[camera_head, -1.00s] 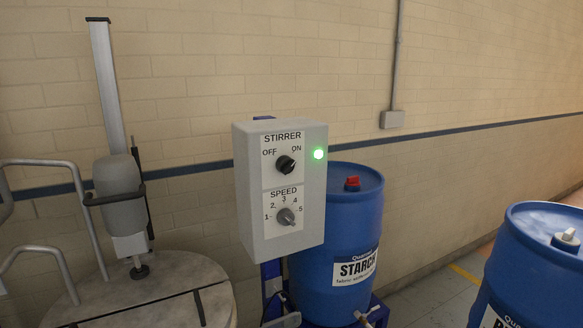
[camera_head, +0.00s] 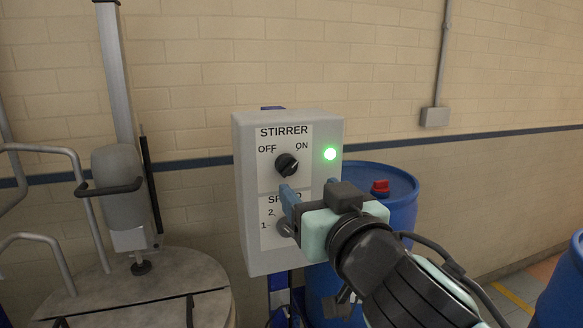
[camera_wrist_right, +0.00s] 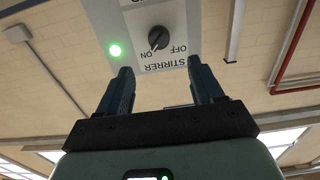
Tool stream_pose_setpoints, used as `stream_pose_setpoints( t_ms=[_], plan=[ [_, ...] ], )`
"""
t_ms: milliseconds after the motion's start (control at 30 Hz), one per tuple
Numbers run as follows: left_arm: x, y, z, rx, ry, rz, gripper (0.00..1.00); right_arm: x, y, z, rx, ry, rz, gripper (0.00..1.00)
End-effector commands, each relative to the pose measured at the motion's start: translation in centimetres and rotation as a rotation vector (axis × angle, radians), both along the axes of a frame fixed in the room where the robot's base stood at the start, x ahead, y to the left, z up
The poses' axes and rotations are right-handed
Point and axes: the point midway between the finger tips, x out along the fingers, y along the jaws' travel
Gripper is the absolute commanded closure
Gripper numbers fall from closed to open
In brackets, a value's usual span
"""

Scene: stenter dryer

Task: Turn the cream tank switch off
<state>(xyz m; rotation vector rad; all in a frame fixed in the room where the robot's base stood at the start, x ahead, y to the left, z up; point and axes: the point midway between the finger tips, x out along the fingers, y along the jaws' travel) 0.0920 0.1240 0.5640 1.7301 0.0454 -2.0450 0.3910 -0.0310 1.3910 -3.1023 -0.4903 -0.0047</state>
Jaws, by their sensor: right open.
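A grey control box (camera_head: 240,215) labelled STIRRER carries a black rotary switch (camera_head: 287,165) with OFF at left and ON at right. The switch's mark points towards ON, and the green lamp (camera_head: 330,154) beside it is lit. My right gripper (camera_head: 309,192) is open and empty in front of the box, just below the switch, and covers part of the SPEED panel. In the right wrist view the box appears upside down, with the switch (camera_wrist_right: 158,38) beyond and between the open fingers (camera_wrist_right: 160,68), apart from them. My left gripper is not in view.
The speed knob (camera_head: 286,228) is partly hidden by my right gripper. A blue drum (camera_head: 392,190) stands behind the box at right, with another (camera_head: 565,290) at the right edge. A round tank lid (camera_head: 150,290) with a stirrer column (camera_head: 118,90) is at left.

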Motion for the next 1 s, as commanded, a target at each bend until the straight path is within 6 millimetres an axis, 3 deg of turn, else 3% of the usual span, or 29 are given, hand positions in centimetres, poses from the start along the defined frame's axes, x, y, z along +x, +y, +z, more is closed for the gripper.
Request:
stream_pose_setpoints(
  t_ms=[200, 433, 600, 933, 1000],
  plan=[
    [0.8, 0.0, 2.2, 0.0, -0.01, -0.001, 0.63, 4.8, 1.6, 0.2, -0.002, 0.003, 0.001, 0.34],
    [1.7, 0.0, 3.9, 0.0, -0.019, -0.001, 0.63, 8.5, 2.7, 0.2, -0.003, 0.002, 0.0, 0.34],
    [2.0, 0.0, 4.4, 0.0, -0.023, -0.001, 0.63, 9.8, 3.1, 0.1, -0.001, 0.001, 0.0, 0.34],
    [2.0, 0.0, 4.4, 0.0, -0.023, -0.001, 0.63, 10.0, 3.2, -0.1, -0.002, 0.002, 0.001, 0.34],
    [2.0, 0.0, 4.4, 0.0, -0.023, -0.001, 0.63, 10.0, 3.2, -0.1, -0.002, 0.002, 0.001, 0.56]
  ],
)
